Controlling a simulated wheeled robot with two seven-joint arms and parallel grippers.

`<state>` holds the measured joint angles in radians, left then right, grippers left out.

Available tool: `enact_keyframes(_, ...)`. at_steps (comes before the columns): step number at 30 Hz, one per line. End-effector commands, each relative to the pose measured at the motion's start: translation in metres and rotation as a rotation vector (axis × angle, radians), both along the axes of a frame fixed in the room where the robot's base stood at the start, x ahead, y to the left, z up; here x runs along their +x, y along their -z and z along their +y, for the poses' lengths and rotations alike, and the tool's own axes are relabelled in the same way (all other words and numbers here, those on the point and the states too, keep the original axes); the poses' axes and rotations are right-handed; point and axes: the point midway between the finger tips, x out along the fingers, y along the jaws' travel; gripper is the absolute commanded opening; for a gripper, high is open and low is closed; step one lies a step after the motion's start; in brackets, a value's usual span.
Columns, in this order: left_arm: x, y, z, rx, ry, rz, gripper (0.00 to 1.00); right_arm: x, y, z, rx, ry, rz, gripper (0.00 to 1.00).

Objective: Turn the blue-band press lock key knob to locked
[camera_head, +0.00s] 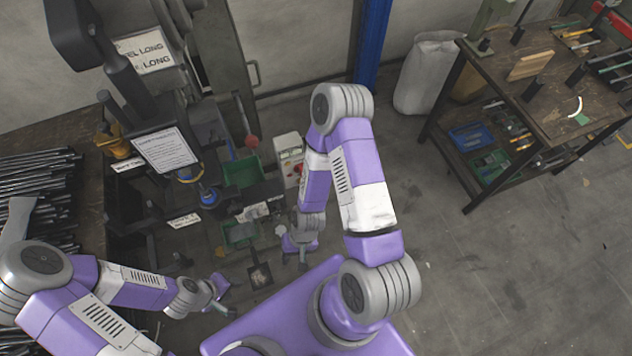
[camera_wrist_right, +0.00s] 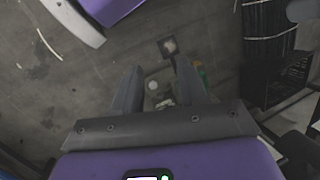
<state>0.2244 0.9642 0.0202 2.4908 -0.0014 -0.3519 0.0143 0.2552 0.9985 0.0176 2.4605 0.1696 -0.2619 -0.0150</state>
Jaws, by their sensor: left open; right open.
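A small blue-banded part (camera_head: 208,196) stands among the dark press parts left of centre; I cannot tell if it is the blue-band press itself. A pale control box (camera_head: 289,152) with small red and green marks stands to its right, partly behind my right arm. I cannot make out the lock key knob or its setting. My right gripper (camera_head: 294,254) is open, low in front of the control box; the right wrist view shows its two fingers (camera_wrist_right: 157,90) apart with nothing clearly held. My left gripper (camera_head: 226,298) is open and empty, low at the front left.
Green bins (camera_head: 241,171) and a placard (camera_head: 166,149) stand around the presses. Dark rods (camera_head: 40,190) lie on the left bench. A tool bench (camera_head: 560,115) and white sack (camera_head: 425,75) stand at the right. The floor (camera_head: 500,270) at right front is clear.

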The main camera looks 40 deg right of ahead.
Motion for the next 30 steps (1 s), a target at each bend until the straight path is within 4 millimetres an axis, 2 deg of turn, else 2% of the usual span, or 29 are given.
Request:
enact_keyframes(1,0.000,0.013,0.000,0.001,-0.001,0.001,0.43,-0.017,0.018,0.001,0.019,0.063,0.112,0.43)
enact_keyframes(4,0.000,0.030,0.000,0.001,-0.001,0.002,0.43,-0.049,0.036,0.015,0.106,0.223,0.366,0.43)
enact_keyframes(6,0.000,0.043,0.001,0.001,-0.001,0.002,0.43,-0.061,0.040,0.034,0.209,0.356,0.535,0.43)
enact_keyframes(8,-0.001,0.052,0.000,0.001,-0.001,0.001,0.43,-0.061,0.040,0.053,0.322,0.480,0.660,0.43)
enact_keyframes(11,0.000,0.069,0.000,0.001,-0.001,0.001,0.43,-0.038,0.039,0.079,0.547,0.706,0.818,0.43)
enact_keyframes(13,0.000,0.080,0.000,0.001,-0.001,0.001,0.43,-0.008,0.039,0.089,0.728,0.876,0.882,0.43)
enact_keyframes(15,0.000,0.091,0.000,0.001,-0.001,0.001,0.43,0.031,0.044,0.088,0.918,1.059,0.905,0.43)
enact_keyframes(17,0.000,0.101,0.000,0.001,-0.001,0.001,0.43,0.066,0.052,0.076,1.081,1.221,0.885,0.43)
enact_keyframes(19,0.000,0.111,0.000,0.000,-0.001,0.000,0.43,0.104,0.064,0.052,1.254,1.403,0.823,0.43)
enact_keyframes(22,0.000,0.123,0.000,0.000,-0.001,0.000,0.43,0.144,0.087,0.006,1.456,1.643,0.679,0.43)
enact_keyframes(24,0.000,0.128,0.000,0.000,-0.001,0.000,0.43,0.163,0.100,-0.032,1.583,1.779,0.524,0.43)
enact_keyframes(26,0.000,0.131,0.000,0.000,-0.001,0.000,0.43,0.174,0.110,-0.065,1.675,1.874,0.355,0.43)
enact_keyframes(27,0.000,0.133,0.000,0.000,-0.001,0.000,0.43,0.178,0.116,-0.086,1.721,1.931,0.245,0.43)
enact_keyframes(30,0.000,0.138,0.000,0.000,-0.001,0.000,0.43,0.178,0.130,-0.132,1.785,2.052,-0.009,0.43)
